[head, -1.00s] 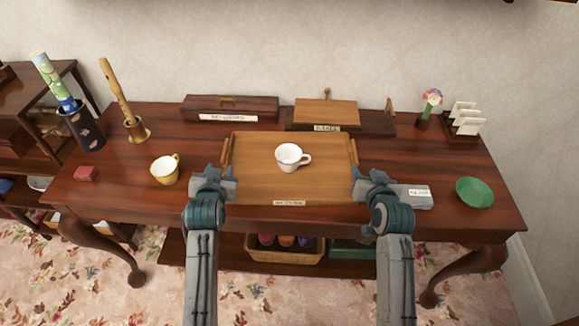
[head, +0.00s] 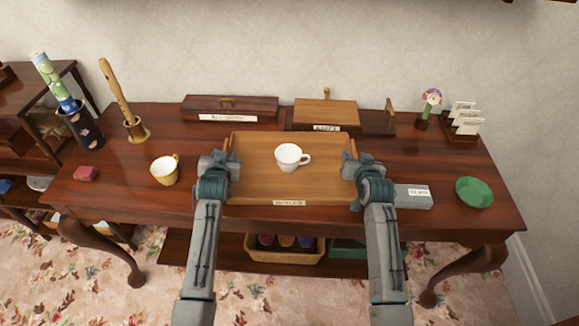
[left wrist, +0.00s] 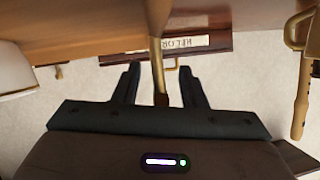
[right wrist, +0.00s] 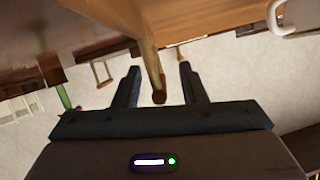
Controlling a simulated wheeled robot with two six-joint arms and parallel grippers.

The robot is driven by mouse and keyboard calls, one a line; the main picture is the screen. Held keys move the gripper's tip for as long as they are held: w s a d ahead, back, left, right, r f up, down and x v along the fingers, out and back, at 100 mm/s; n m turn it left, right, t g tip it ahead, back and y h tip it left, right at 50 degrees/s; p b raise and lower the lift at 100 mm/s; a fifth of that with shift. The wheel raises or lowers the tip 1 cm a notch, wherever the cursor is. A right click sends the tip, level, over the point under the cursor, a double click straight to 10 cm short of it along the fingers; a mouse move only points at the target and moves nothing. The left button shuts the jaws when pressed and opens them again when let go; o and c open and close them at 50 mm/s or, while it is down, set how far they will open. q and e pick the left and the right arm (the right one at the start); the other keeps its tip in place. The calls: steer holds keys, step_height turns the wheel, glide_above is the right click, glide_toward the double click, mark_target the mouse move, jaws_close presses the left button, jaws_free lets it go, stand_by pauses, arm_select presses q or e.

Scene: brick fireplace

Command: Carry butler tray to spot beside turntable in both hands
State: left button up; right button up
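The butler tray (head: 255,160) is a light wooden tray with raised side handles, lying on the dark table. A white cup (head: 289,157) stands on it. My left gripper (head: 219,160) is at the tray's left handle; in the left wrist view this handle (left wrist: 157,70) lies between the open fingers (left wrist: 160,88), with gaps beside it. My right gripper (head: 359,163) is at the right handle; in the right wrist view that handle (right wrist: 152,65) lies between the open fingers (right wrist: 160,85). A wooden-topped box (head: 326,111) behind the tray may be the turntable; I cannot read its label.
A yellow cup (head: 165,170) stands left of the tray. A grey labelled box (head: 413,197) is close to my right gripper, and a green bowl (head: 474,192) lies farther right. A dark box (head: 230,106) stands behind. The table's left front is mostly clear.

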arm_select(q)
steer(key=shift+w+f, duration=0.1)
steer(key=shift+w, duration=0.1)
arm_select(e)
steer(key=shift+w+f, duration=0.1)
steer(key=shift+w, duration=0.1)
arm_select(q)
jaws_close()
arm_select(e)
jaws_close()
steer(key=shift+r, duration=0.2)
